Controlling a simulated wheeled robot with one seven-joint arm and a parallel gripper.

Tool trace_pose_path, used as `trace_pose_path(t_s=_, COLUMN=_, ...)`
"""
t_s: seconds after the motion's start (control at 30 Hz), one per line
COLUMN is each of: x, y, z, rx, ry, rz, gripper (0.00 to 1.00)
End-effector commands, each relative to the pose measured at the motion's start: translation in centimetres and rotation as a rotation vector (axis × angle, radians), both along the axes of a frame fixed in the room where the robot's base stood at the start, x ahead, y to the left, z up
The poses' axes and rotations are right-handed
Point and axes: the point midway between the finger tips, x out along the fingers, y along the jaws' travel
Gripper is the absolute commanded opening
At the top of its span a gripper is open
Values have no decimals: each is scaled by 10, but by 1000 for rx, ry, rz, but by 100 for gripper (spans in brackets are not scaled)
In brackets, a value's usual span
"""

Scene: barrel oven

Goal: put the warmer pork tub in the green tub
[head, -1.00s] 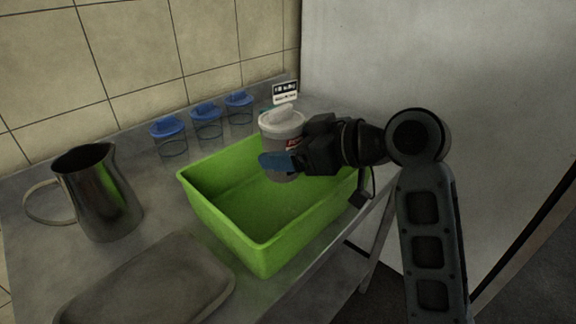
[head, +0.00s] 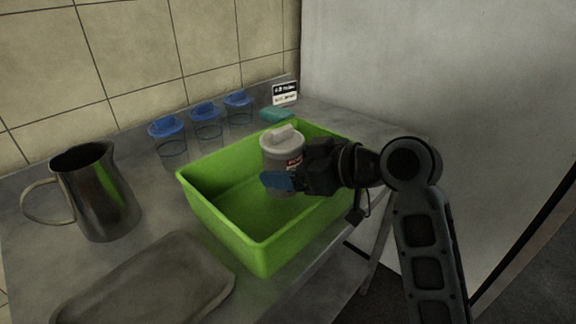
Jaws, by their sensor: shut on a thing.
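The pork tub (head: 283,150) is a whitish-grey tub with a pale lid and a small dark and red label. My gripper (head: 280,182) is shut on it from the right; a blue fingertip shows across its lower front. The tub is upright within the opening of the green tub (head: 222,232), towards its back right. I cannot tell whether its base touches the green tub's floor. The green tub is a rectangular open bin on the metal counter, and its visible floor is bare.
Several things stand on the metal counter: a steel pitcher (head: 98,195) at left, a grey tray (head: 150,285) in front, blue-lidded clear containers (head: 206,122) behind the green tub, a teal item (head: 277,115) and a small sign (head: 285,93). A pale wall (head: 440,75) rises at right.

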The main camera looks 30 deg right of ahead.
Motion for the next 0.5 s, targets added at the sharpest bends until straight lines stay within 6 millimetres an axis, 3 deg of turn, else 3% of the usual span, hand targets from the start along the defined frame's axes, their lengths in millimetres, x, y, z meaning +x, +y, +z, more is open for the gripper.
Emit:
trace_pose_path(t_s=0.03, x=-1, y=0, z=-13, rx=-6, ry=20, rz=3, gripper=24)
trace_pose_path(t_s=0.13, x=-2, y=0, z=-15, rx=-7, ry=24, rz=3, gripper=24)
trace_pose_path(t_s=0.17, x=-2, y=0, z=-17, rx=-9, ry=29, rz=4, gripper=77)
trace_pose_path(t_s=0.4, x=-2, y=0, z=-19, rx=-12, ry=30, rz=4, gripper=100)
trace_pose_path(t_s=0.5, x=-2, y=0, z=-19, rx=-12, ry=30, rz=4, gripper=100)
